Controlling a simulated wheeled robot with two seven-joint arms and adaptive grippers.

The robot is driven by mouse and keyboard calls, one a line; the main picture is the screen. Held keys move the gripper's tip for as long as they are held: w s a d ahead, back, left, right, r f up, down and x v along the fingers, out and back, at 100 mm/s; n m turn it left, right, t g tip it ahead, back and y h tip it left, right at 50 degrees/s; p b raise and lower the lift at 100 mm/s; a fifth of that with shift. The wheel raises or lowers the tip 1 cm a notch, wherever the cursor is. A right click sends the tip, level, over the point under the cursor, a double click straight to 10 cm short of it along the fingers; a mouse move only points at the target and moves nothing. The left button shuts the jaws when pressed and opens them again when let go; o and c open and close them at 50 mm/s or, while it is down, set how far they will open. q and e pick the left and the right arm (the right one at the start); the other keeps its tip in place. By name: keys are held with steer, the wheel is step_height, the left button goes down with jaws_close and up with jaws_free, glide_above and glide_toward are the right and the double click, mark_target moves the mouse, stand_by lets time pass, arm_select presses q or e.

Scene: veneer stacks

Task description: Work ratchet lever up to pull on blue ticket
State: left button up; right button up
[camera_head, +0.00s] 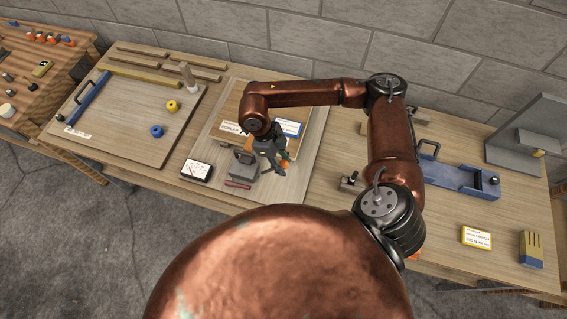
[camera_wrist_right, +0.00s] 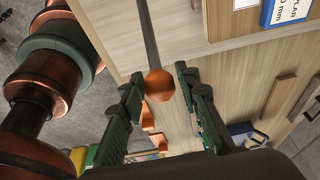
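The ratchet lever shows in the right wrist view as a dark rod (camera_wrist_right: 150,35) ending in an orange ball knob (camera_wrist_right: 160,85). My right gripper (camera_wrist_right: 159,76) is open, with one green-padded finger on each side of the knob and a visible gap to each. In the head view my right gripper (camera_head: 276,161) is low over the pale board, beside a grey metal block (camera_head: 243,166). The blue ticket (camera_head: 291,128) lies behind it, partly hidden by my arm, and shows in the wrist view (camera_wrist_right: 287,12). The lever's base is hidden. My left gripper is out of view.
A white "POPLAR" label (camera_head: 231,127) lies left of my gripper. A white-faced meter (camera_head: 195,171) sits at the front edge.

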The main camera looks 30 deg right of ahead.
steer(key=shift+o, duration=1.3)
steer(key=shift+r, duration=0.1)
steer(key=shift+p+v, duration=1.35)
steer(key=shift+v, duration=2)
